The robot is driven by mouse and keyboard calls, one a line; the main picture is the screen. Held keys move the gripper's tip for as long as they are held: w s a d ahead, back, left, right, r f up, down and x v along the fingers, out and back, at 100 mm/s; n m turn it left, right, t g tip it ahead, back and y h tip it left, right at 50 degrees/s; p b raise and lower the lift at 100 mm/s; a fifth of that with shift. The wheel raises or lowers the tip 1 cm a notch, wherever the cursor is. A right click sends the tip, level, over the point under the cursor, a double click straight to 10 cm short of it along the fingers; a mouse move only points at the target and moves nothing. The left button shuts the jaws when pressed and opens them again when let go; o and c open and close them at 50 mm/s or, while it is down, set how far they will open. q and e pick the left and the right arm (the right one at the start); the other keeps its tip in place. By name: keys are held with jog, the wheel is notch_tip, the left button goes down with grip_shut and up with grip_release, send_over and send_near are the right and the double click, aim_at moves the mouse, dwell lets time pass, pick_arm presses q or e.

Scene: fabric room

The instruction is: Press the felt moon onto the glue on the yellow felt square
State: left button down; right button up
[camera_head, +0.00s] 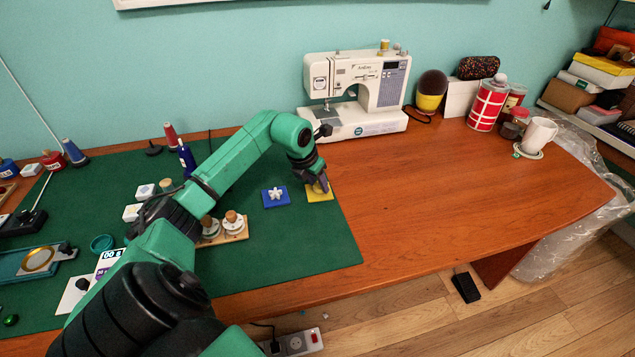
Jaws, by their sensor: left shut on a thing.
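The yellow felt square (322,197) lies flat near the right edge of the green mat. My left gripper (321,185) reaches down to it from above, with its fingertips at or just over the square. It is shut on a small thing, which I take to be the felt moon. The moon is mostly hidden by the fingers, and its shape does not show clearly. I cannot tell whether it touches the square. The glue is not visible. My right gripper is out of view.
A blue square (269,203) with a white shape on it lies just left of the yellow one. A wooden holder (226,239) with knobbed pieces stands under my left arm. A sewing machine (357,92) stands behind.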

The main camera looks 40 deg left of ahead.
pick_arm(q)
jog(key=shift+f, duration=0.35)
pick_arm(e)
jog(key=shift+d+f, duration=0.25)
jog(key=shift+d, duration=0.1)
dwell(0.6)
pick_arm(q)
jog(key=shift+c, duration=1.7)
grip_release()
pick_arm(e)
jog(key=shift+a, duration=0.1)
pick_arm(q)
jog(key=shift+r, duration=0.1)
